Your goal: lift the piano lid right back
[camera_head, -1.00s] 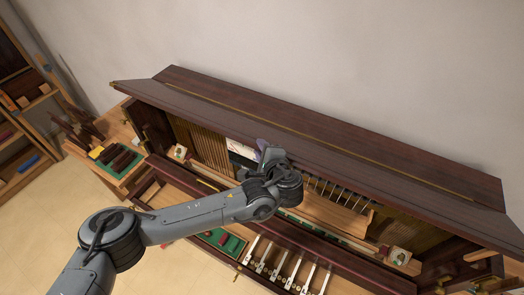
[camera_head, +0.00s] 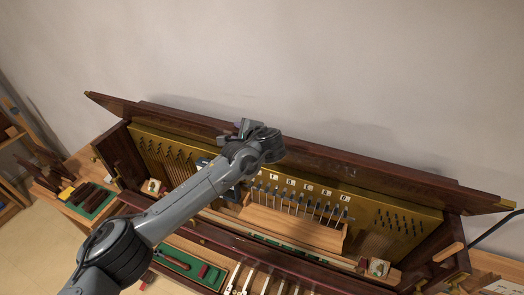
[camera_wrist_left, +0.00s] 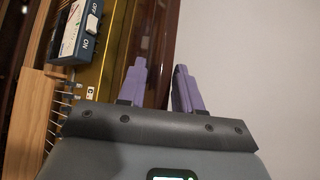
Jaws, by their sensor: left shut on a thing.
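The piano lid (camera_head: 380,172) is a long dark red-brown board along the back of the piano, near the wall. It stands raised, with the piano's inside open below it. My left gripper (camera_head: 243,127) is at the lid's edge, left of its middle, and is shut on it. In the left wrist view, the lid (camera_wrist_left: 160,60) runs between the two purple fingers (camera_wrist_left: 160,88). The exact contact is partly hidden by the gripper body. My right gripper is not in view.
The pale wall (camera_head: 330,60) stands close behind the lid. Below are a brass pin plate (camera_head: 400,218), a wooden block with rods (camera_head: 285,228) and a green tool tray (camera_head: 185,262). The left wrist view shows an ON/OFF switch box (camera_wrist_left: 80,30). A side table with tools stands left.

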